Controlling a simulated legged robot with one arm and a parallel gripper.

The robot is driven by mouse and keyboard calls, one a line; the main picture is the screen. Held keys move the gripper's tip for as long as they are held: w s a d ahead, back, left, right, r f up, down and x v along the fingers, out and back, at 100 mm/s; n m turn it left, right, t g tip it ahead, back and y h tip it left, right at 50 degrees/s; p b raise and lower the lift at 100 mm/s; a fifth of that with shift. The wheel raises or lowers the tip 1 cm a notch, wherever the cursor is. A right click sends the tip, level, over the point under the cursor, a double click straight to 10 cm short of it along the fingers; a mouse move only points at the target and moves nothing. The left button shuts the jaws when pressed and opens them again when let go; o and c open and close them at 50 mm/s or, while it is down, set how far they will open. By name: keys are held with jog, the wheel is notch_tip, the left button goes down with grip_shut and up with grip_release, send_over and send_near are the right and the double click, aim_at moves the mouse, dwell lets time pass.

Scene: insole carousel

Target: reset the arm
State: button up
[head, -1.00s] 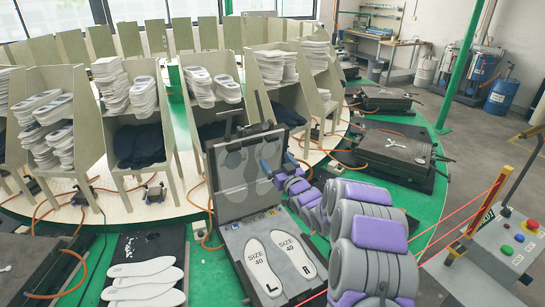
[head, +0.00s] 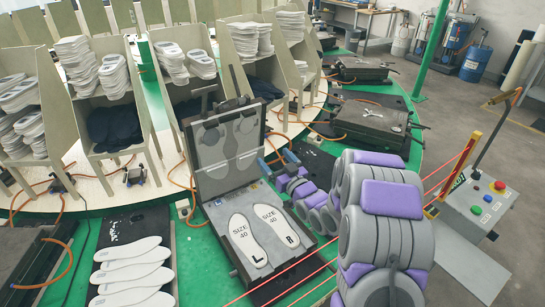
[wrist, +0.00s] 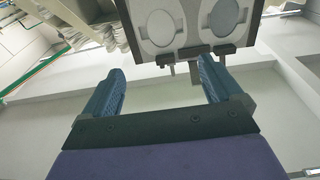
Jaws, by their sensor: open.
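My arm, with grey links and purple pads, reaches from the lower right of the head view towards the open mould. My gripper (wrist: 165,90) is open in the wrist view, its two blue fingers wide apart with nothing between them. In the head view its blue fingers (head: 276,163) show beside the right edge of the mould lid, partly hidden by my arm. The mould (head: 228,230) stands open with its lid (head: 213,181) raised. Two white insoles marked SIZE 40, L (head: 248,240) and R (head: 276,226), lie in its base.
White insoles (head: 132,272) lie in a row on a dark plate at the lower left. Racks (head: 120,112) with stacked insoles stand behind on the carousel. A control box (head: 482,205) with coloured buttons stands at the right, with red lines (head: 437,183) running past my arm.

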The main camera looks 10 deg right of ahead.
jog(key=shift+a, duration=0.1)
dwell(0.4)
jog(key=s+a+r+m+g+h, duration=0.1)
jog(key=s+g, duration=0.9)
jog(key=s, duration=1.5)
jog(key=s+a+r+m+g+h, duration=0.2)
jog(key=s+g, duration=0.8)
jog(key=s, duration=1.5)
jog(key=a+h, duration=0.2)
jog(key=shift+r+g+h, duration=0.15)
jog(key=shift+g+h, duration=0.15)
jog(key=shift+h, duration=0.1)
